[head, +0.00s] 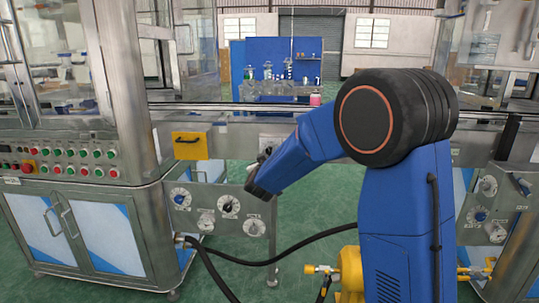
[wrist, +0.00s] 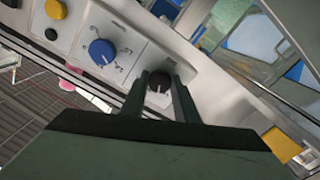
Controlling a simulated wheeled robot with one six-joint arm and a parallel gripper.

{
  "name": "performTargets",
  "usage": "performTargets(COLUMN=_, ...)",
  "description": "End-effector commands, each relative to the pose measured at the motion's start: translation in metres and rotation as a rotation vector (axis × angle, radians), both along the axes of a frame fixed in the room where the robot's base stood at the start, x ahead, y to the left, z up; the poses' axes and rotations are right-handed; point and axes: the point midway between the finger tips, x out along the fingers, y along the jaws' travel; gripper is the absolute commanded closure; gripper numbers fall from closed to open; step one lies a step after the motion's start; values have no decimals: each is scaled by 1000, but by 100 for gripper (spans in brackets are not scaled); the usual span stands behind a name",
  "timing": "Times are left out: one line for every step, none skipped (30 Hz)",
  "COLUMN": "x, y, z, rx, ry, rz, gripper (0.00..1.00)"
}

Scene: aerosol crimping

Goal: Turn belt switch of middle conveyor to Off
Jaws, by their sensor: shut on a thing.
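A black rotary knob (wrist: 159,78) sits on a light grey control panel in the wrist view. My gripper (wrist: 160,86) has one dark finger on each side of it and is shut on it. A pale pointer mark shows on the knob, but its labels are too small to read. A blue rotary knob (wrist: 102,51) is beside it on the same panel. In the head view, the conveyor (head: 232,128) runs across the middle, and my blue arm reaches to its front side. My wrist hides the black knob and most of the gripper there.
A yellow button (wrist: 56,9) is farther along the panel. In the head view, a yellow box (head: 189,145) is on the conveyor's front. A dial panel (head: 228,230) hangs lower down. A steel cabinet (head: 95,232) stands left, and black hoses cross below.

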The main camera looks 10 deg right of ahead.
Motion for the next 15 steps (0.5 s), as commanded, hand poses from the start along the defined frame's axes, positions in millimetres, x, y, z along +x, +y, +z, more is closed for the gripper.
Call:
performTargets(x=0, y=0, z=-1, rx=-39, ry=14, rz=0, gripper=95)
performTargets(x=0, y=0, z=-1, rx=-64, ry=22, rz=0, gripper=95)
performTargets(x=0, y=0, z=-1, rx=-97, ry=33, rz=0, gripper=95)
performTargets(x=0, y=0, z=-1, rx=-121, ry=41, rz=0, gripper=95)
performTargets(x=0, y=0, z=-1, rx=-144, ry=48, rz=0, gripper=95)
performTargets(x=0, y=0, z=-1, rx=-174, ry=58, rz=0, gripper=95)
performTargets(x=0, y=0, z=-1, rx=-194, ry=64, rz=0, gripper=95)
performTargets(x=0, y=0, z=-1, rx=-215, ry=71, rz=0, gripper=95)
performTargets(x=0, y=0, z=-1, rx=-240, ry=79, rz=0, gripper=95)
performTargets(x=0, y=0, z=-1, rx=-258, ry=85, rz=0, gripper=95)
performTargets(x=0, y=0, z=-1, rx=-274, ry=91, rz=0, gripper=95)
performTargets(x=0, y=0, z=-1, rx=-295, ry=97, rz=0, gripper=95)
performTargets(x=0, y=0, z=-1, rx=-310, ry=102, rz=0, gripper=95)
performTargets(x=0, y=0, z=-1, rx=-324, ry=107, rz=0, gripper=95)
performTargets(x=0, y=0, z=-1, rx=-339, ry=112, rz=0, gripper=95)
